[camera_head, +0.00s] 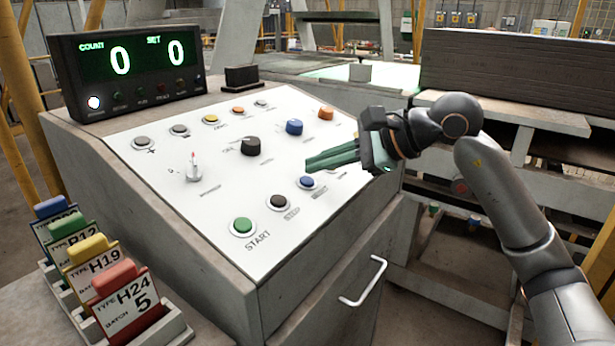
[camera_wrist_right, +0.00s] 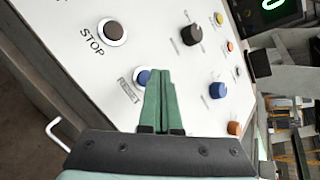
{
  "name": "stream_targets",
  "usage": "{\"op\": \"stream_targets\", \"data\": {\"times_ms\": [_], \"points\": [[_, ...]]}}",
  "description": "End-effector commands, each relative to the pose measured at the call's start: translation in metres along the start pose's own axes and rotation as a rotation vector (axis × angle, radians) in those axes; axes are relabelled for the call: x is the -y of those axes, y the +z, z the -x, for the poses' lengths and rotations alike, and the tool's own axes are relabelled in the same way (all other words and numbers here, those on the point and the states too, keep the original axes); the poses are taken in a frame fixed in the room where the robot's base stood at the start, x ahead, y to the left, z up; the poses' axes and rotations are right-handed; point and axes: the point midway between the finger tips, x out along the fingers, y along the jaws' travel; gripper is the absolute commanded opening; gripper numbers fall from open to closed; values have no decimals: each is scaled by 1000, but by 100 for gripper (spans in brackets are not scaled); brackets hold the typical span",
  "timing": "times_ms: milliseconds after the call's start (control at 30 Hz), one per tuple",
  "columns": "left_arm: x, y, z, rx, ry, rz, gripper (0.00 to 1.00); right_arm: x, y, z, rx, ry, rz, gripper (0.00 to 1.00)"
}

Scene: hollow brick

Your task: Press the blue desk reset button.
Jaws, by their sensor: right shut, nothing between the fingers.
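The blue reset button (camera_head: 306,181) sits in a pale ring in the front row of the white sloped desk panel (camera_head: 215,205), to the right of the dark stop button (camera_head: 278,201). My right gripper (camera_head: 308,164) is shut and empty, with its green fingertips just behind the reset button in the head view. In the right wrist view the fingers (camera_wrist_right: 162,72) partly cover the blue button (camera_wrist_right: 143,76) beside its RESET label (camera_wrist_right: 128,90). I cannot tell whether the tips touch the panel. My left gripper is out of view.
The front row also has a green start button (camera_head: 242,227). A second blue button (camera_head: 294,127), a black knob (camera_head: 251,146) and an orange button (camera_head: 326,113) are farther back. A counter display (camera_head: 127,63) stands back left; coloured tag cards (camera_head: 123,296) stand front left.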

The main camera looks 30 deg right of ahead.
Motion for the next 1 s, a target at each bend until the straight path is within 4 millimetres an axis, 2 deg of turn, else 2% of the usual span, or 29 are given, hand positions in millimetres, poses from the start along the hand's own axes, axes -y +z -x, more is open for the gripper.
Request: {"op": "stream_targets", "data": {"times_ms": [267,800,1000], "points": [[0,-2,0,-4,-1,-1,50,1,1,1,1,-1,0,0],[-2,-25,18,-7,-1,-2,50,25,25,34,-1,-1,0,0],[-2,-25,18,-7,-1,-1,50,25,25,35,1,0,0,0]]}}
